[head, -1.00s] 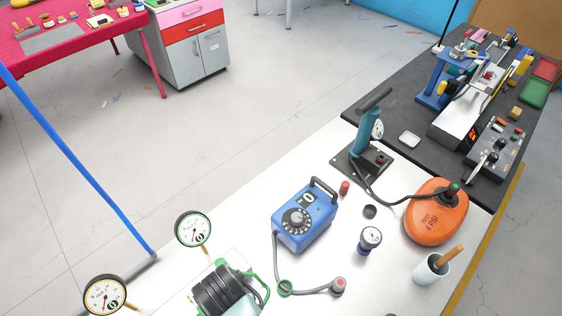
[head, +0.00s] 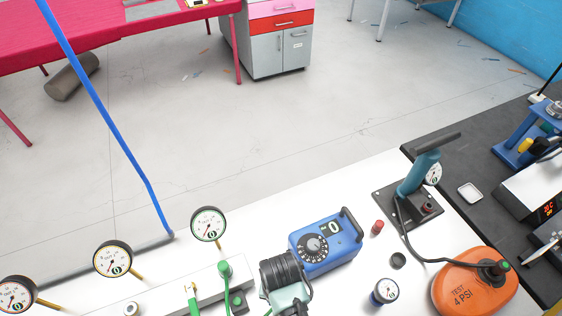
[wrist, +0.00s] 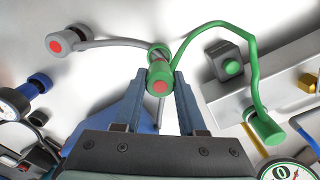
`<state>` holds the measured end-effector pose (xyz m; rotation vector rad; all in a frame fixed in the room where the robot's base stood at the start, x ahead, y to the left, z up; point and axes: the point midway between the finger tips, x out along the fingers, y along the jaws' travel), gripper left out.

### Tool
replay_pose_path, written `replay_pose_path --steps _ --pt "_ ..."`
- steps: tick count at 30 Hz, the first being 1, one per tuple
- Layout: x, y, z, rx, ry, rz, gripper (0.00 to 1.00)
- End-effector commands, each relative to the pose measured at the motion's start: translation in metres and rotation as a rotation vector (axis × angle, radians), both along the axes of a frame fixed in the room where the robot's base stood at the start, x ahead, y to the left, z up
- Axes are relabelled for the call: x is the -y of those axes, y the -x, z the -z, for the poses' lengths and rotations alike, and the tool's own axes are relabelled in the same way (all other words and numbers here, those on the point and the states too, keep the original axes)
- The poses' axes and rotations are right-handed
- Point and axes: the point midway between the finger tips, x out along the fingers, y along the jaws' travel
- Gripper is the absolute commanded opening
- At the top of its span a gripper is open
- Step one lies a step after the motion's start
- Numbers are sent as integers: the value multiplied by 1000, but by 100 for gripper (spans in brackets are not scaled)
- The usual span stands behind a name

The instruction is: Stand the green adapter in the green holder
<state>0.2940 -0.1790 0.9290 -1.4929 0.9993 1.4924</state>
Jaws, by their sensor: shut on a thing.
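My gripper (wrist: 160,92) is shut on the green adapter (wrist: 160,78), a short green cylinder with a red face, gripped near the fingertips in the wrist view. A grey hose and a green cord run from around it. The green holder appears to be the dark block with a green round top (wrist: 232,67), to the right of my gripper and apart from it; it also shows in the head view (head: 238,301). In the head view my arm hides the adapter and fingertips.
The green cord runs to a green cylinder (wrist: 262,130) on the pale rail (head: 170,288). Gauges (head: 208,223) stand along the rail. A blue dial box (head: 326,243) is close to my arm. A grey plug with a red end (wrist: 68,42) lies left in the wrist view.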

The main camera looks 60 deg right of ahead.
Motion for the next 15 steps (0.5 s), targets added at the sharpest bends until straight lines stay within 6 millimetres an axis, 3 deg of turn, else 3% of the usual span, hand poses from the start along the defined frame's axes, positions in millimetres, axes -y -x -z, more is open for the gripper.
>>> replay_pose_path --steps 9,15 --pt "0 0 38 -1 -1 0 0" --pt "0 0 42 2 1 0 0"
